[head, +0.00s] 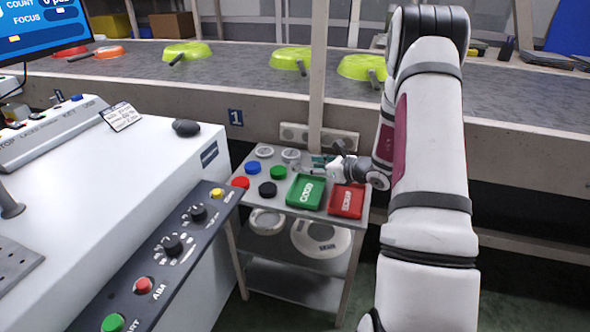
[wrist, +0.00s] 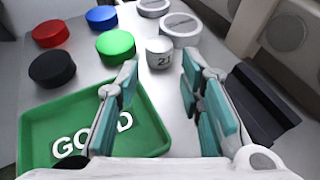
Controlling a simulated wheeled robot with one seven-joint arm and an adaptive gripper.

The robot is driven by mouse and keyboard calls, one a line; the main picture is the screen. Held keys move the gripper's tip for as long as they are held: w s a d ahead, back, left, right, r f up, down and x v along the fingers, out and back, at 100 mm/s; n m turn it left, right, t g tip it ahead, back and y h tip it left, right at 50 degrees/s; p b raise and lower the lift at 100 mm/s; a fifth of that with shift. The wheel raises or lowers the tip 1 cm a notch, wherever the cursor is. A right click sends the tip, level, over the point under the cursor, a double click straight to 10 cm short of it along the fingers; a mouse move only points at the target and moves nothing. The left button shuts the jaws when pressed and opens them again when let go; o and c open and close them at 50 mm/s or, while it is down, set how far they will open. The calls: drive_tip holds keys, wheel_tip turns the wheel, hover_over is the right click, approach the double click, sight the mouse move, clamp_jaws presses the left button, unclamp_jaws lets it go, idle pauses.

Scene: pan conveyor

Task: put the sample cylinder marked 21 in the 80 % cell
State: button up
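The sample cylinder marked 21 (wrist: 158,53) is small and light grey. It stands upright on the grey cart top in the wrist view, just beyond my fingertips and apart from them. My gripper (wrist: 160,78) is open and empty, with its teal finger pads either side of clear tabletop. In the head view my gripper (head: 322,162) hangs over the back of the cart, and I cannot make out the cylinder there. No cell marked 80 % can be read in either view.
Beside my gripper lies the green GOOD tray (wrist: 35,122); the red tray (head: 347,201) is right of it. Red (wrist: 50,33), blue (wrist: 101,17), black (wrist: 52,68) and green (wrist: 115,45) discs stand nearby. Two grey round pieces (wrist: 181,30) (wrist: 154,7) stand behind the cylinder.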

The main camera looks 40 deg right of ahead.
sight(297, 162)
drive_tip(key=shift+r+b+x, duration=0.2)
drive_tip(key=shift+b+x, duration=0.25)
drive_tip(key=shift+x, duration=1.2)
drive_tip(key=shift+r+b+x, duration=0.15)
drive_tip(key=shift+b+x, duration=0.3)
drive_tip(key=shift+x, duration=1.2)
drive_tip(key=shift+w+a, duration=0.1)
clamp_jaws()
